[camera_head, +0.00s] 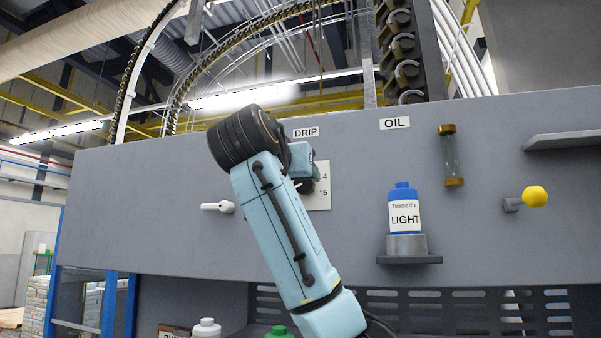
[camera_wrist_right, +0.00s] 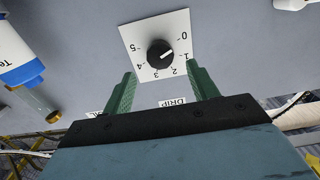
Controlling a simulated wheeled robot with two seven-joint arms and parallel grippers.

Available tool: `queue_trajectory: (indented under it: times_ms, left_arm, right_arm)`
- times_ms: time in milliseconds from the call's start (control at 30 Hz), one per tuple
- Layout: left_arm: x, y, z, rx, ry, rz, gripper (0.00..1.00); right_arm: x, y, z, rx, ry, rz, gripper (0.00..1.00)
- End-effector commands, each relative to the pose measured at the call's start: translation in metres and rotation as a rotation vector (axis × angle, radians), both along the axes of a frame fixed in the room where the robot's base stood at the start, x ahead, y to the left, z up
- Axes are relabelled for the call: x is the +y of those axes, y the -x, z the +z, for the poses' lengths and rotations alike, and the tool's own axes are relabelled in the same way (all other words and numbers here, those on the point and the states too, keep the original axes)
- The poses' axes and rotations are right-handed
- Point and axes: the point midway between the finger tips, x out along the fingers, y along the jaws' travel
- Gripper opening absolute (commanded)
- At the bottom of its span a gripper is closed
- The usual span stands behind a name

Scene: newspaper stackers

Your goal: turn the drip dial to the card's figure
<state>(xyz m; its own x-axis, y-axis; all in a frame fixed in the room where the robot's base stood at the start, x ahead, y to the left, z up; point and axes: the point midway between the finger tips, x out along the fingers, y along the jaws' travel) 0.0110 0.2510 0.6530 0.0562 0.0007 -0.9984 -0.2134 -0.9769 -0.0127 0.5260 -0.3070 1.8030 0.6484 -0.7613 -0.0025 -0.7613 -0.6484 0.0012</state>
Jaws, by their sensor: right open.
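The drip dial (camera_wrist_right: 159,53) is a round black knob on a white plate (camera_wrist_right: 129,32) with figures 0 to 5. In the right wrist view, which is turned over, its white mark points towards the 0. My right gripper (camera_wrist_right: 164,76) is open, its two green fingers apart on either side below the dial, not closed on it. No card with a readable figure is seen. My left gripper is not in view.
Right of the dial, a blue-capped LIGHT bottle (camera_head: 404,212) stands on a small shelf (camera_head: 409,259). A sight glass (camera_head: 451,158), a yellow knob (camera_head: 535,196) and a white lever (camera_head: 218,206) also stick out from the grey panel. Bottles (camera_head: 206,329) stand below.

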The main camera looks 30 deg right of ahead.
Motion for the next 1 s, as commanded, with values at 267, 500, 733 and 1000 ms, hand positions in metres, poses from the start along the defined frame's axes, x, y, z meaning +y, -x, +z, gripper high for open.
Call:
queue_trajectory:
  times_ms: [267,500,733,1000]
  left_arm:
    - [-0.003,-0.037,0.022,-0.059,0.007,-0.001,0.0]
    - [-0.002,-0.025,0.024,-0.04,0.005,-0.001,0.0]
    - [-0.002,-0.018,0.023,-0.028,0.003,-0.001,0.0]
    - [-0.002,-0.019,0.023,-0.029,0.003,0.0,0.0]
  right_arm:
    - [-0.033,-0.028,0.001,0.001,0.0,-0.001,0.59]
    - [-0.04,-0.034,0.0,-0.001,0.001,0.001,0.59]
    - [-0.04,-0.034,0.0,-0.001,0.001,0.001,0.54]
    - [-0.039,-0.034,0.0,-0.001,0.001,0.001,0.18]
